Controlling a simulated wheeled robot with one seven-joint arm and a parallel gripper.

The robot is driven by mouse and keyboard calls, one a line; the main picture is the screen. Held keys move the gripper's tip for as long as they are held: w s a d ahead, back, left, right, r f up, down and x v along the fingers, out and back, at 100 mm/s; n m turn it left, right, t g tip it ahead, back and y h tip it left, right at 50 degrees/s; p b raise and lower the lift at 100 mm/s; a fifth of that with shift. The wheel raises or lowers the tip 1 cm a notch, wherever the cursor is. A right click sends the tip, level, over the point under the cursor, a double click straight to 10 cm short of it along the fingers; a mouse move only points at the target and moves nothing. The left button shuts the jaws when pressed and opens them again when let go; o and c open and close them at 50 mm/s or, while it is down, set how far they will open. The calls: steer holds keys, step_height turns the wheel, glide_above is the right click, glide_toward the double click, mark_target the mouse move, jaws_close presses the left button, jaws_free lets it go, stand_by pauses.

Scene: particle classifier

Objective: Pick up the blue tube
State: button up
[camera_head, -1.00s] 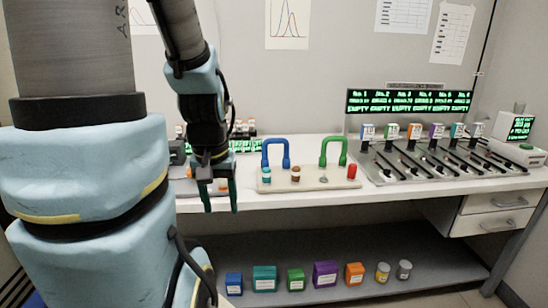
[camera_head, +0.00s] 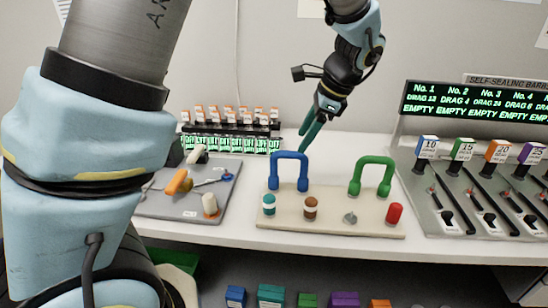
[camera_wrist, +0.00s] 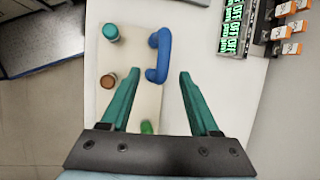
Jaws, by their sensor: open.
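The blue tube (camera_head: 288,170) is an upside-down U standing upright on a beige board (camera_head: 330,222) on the white table. It also shows in the wrist view (camera_wrist: 158,56), just beyond and between my fingertips, nearer the left one. My gripper (camera_head: 311,138) is open and empty. In the head view its teal fingers point down, above and slightly behind the blue tube. In the wrist view my gripper (camera_wrist: 158,76) has its fingers spread wide, with no visible contact with the tube.
A green U-shaped tube (camera_head: 372,174), a teal-capped vial (camera_head: 269,204), a brown-capped vial (camera_head: 310,208) and a red piece (camera_head: 394,213) are on the same board. A grey tray (camera_head: 190,205) lies left. A slotted machine (camera_head: 470,195) stands right. A rack (camera_head: 230,118) stands behind.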

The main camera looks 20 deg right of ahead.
steer(key=x, duration=0.3)
steer(key=p+x, duration=0.1)
steer(key=x, duration=0.1)
steer(key=shift+w+d, duration=0.3)
steer(key=shift+w, duration=0.1)
steer(key=shift+p+x, duration=0.85)
steer(key=shift+x, duration=1.9)
steer(key=shift+s, duration=0.15)
steer(key=shift+c, duration=0.2)
jaws_close()
